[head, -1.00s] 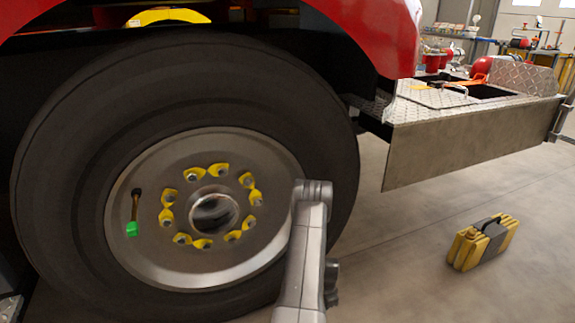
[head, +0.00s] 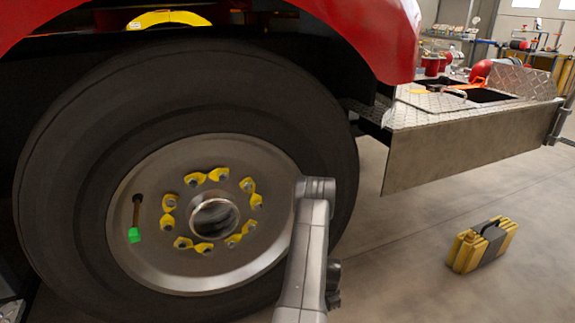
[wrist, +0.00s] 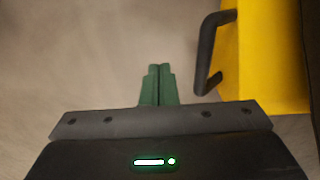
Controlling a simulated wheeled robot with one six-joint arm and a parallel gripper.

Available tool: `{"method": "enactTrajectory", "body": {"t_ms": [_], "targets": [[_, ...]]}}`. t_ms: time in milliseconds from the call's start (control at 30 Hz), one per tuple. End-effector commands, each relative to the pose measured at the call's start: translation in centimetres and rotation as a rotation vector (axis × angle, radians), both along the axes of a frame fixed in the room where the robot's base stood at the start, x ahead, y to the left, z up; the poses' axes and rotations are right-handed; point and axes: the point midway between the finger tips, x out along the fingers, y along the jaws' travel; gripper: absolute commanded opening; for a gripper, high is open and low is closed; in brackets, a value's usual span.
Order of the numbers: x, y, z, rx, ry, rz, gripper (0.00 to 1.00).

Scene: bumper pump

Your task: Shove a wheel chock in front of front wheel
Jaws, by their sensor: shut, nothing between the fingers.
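A yellow wheel chock (head: 464,252) with a dark grey middle band and a black handle stands on the floor to the right of the front wheel, clear of the tyre. The front wheel (head: 310,120) has a black tyre, a grey rim and yellow nut markers. In the wrist view my gripper (wrist: 158,68) is shut and empty, its green fingers together over bare floor. Beside it on the right are a black handle (wrist: 203,60) and a yellow body (wrist: 262,60), apparently the chock. In the head view my gripper is hidden; only my grey arm shows in front of the wheel.
The red truck fender (head: 385,40) arches over the wheel. A metal bumper (head: 460,145) with a diamond-plate top juts out at the right, above and behind the chock. Open concrete floor (head: 400,285) lies between the wheel and the chock.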

Motion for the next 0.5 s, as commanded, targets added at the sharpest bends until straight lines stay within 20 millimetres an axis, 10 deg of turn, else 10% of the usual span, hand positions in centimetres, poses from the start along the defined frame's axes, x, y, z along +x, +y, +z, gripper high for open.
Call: {"method": "enactTrajectory", "body": {"t_ms": [500], "targets": [[0.0,0.0,3.3,0.000,-0.001,0.000,0.00]]}}
